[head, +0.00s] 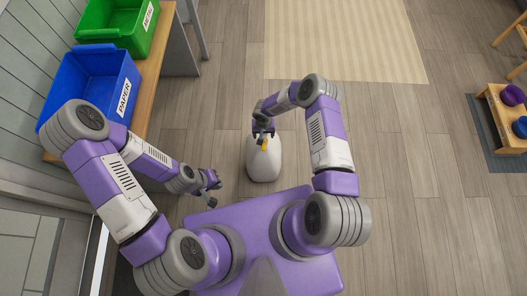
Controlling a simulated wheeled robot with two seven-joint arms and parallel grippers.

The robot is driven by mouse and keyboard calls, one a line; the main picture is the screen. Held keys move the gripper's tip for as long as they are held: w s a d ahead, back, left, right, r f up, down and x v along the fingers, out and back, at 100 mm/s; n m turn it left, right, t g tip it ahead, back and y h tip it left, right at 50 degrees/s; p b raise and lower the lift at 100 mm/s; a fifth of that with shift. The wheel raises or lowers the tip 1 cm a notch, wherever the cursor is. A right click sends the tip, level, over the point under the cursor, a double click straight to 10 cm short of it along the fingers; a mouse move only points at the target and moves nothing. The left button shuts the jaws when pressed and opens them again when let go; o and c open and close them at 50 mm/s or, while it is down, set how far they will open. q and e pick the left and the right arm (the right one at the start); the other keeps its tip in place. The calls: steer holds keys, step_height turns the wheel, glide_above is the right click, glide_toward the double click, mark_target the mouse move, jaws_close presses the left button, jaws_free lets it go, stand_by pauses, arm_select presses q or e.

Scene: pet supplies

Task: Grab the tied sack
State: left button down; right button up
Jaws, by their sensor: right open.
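The tied sack (263,166) is pale and stands upright on the floor just in front of my base. A yellow-orange tie (264,143) shows at its top. My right gripper (263,136) is directly over the sack's neck, with its open fingers at or around the top near the tie. Whether the fingers touch the sack is too small to tell. My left gripper (213,190) is to the left of the sack, apart from it, empty, with its fingers looking spread.
A blue bin (70,95) and a green bin (130,38) stand on a wooden bench (158,75) at the left. A beige rug (345,40) lies ahead. A small wooden stand (492,105) with bowls is at the far right. The floor between is clear.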

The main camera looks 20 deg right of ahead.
jaws_close()
stand_by(0.4)
stand_by(0.5)
stand_by(0.4)
steer(key=shift+w+r, duration=0.1)
steer(key=shift+r, duration=0.1)
